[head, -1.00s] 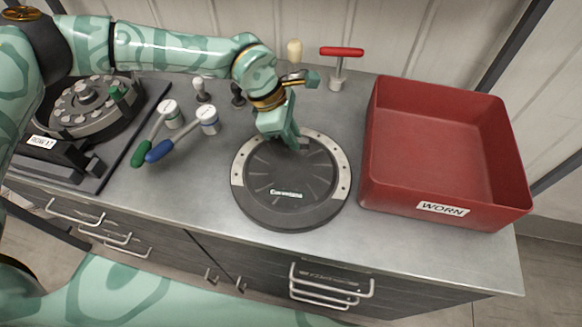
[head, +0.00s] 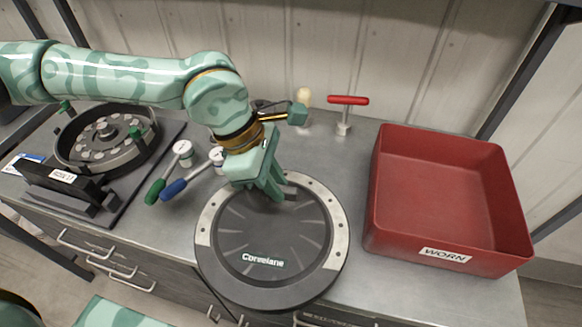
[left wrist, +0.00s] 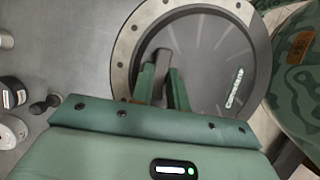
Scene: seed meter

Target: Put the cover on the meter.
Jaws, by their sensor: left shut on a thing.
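The cover (head: 272,232) is a round dark disc with pale metal arcs on its rim and a white name label. My left gripper (head: 274,188) is shut on the grip at the cover's far side. The cover looks nearly level and appears raised above the bench, over its front edge. In the left wrist view, the fingers (left wrist: 160,84) close around the dark upright grip on the cover (left wrist: 215,60). The open meter (head: 103,140) stands at the left on a dark base, with a ring of pale round spots inside. My right gripper is not in view.
A red bin (head: 447,255) labelled WORN stands at the right. A green-handled tool (head: 156,191) and a blue-handled tool (head: 174,188) lie between meter and cover. A red T-handle (head: 347,101) and a pale knob (head: 304,97) stand at the back.

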